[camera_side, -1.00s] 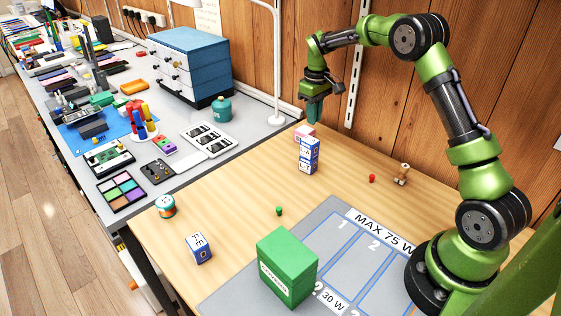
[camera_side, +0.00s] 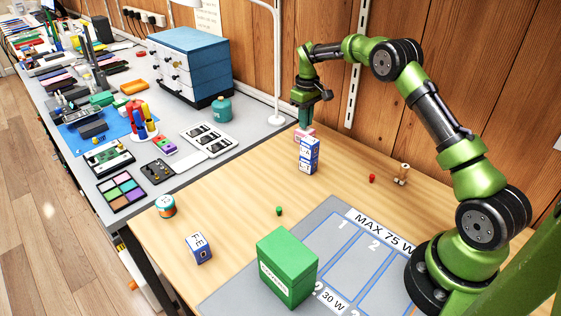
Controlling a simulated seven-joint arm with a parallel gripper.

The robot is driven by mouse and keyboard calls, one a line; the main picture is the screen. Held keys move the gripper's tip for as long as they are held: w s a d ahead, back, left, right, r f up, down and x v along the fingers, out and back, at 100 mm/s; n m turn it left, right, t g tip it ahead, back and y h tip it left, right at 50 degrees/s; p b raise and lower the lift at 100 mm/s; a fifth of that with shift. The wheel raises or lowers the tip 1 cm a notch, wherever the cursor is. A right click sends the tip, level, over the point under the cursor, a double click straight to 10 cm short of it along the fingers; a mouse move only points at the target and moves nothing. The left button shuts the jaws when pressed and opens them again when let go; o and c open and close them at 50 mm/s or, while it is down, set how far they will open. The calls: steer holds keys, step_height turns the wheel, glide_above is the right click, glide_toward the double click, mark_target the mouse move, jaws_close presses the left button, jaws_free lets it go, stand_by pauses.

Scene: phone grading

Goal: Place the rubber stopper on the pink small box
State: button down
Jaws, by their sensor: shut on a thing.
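The pink small box (camera_side: 297,134) stands near the back edge of the wooden table, partly hidden behind a stack of blue-and-white lettered boxes (camera_side: 308,157). My gripper (camera_side: 304,124) points down right at the top of the pink box, its fingertips overlapping the box in the side view. It is shut on the rubber stopper, which is too small and too covered by the fingers to make out. Whether the stopper touches the box top cannot be told.
A red piece (camera_side: 372,178), a small wooden item (camera_side: 402,174) and a green piece (camera_side: 279,211) lie on the table. A green box (camera_side: 287,268), a lettered block (camera_side: 199,248) and a round tin (camera_side: 165,206) stand nearer the front. The table middle is mostly clear.

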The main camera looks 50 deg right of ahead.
steer(key=shift+f, duration=0.1)
steer(key=c, duration=1.2)
jaws_free()
